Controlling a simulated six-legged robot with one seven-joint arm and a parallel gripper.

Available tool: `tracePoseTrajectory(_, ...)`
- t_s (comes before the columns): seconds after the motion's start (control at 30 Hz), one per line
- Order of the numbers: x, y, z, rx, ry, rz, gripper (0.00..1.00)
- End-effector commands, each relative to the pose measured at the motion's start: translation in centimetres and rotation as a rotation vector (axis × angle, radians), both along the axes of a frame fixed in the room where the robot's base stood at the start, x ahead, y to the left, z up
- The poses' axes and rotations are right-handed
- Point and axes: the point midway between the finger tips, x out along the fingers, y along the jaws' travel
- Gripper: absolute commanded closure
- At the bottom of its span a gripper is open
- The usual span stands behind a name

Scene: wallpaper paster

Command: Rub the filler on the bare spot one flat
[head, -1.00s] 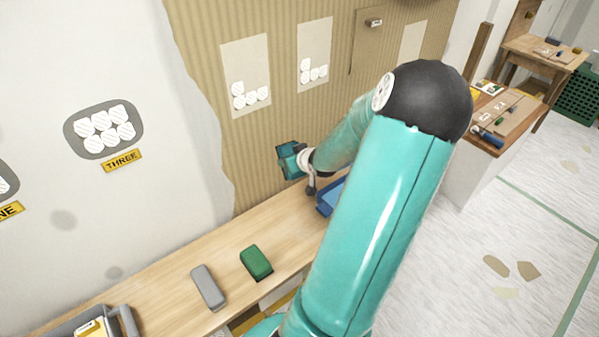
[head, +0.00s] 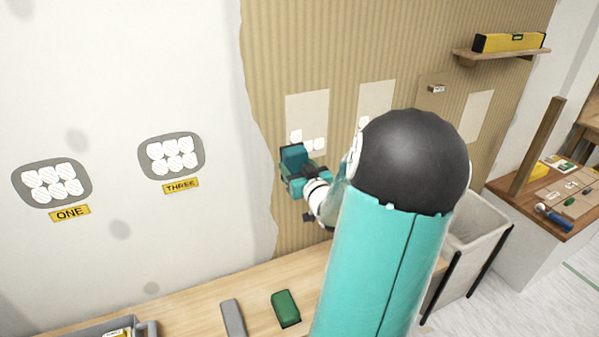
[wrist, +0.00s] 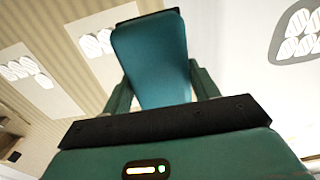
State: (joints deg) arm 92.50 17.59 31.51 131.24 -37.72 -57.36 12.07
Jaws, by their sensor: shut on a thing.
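Bare spot one is a grey rounded patch (head: 82,180) on the white wall at left, with several white hatched filler dabs (head: 52,183) on it. The yellow label ONE (head: 70,213) hangs just below. My gripper (head: 298,172) is in front of the ribbed brown wall, well to the right of spot one and apart from it. It is shut on a blue-teal block (wrist: 150,60), which stands out between the fingers in the wrist view.
A wooden bench (head: 190,308) runs below the wall, with a grey block (head: 232,318), a green block (head: 286,308) and a grey caddy (head: 148,328). Pale sheets (head: 307,105) are on the brown wall. A bin (head: 478,235) stands right. The space before the white wall is clear.

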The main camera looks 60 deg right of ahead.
Motion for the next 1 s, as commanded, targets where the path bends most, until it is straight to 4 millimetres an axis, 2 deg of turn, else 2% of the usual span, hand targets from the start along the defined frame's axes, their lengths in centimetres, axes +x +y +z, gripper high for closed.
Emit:
tracePoseTrajectory(0.33, 0.1, -0.1, 0.0, 0.0, -0.001, 0.001, 0.64)
tracePoseTrajectory(0.8, 4.5, -2.6, 0.0, 0.001, -0.002, 0.004, 0.64)
tracePoseTrajectory(1.0, 5.4, -3.1, -0.1, 0.001, 0.0, 0.003, 0.64)
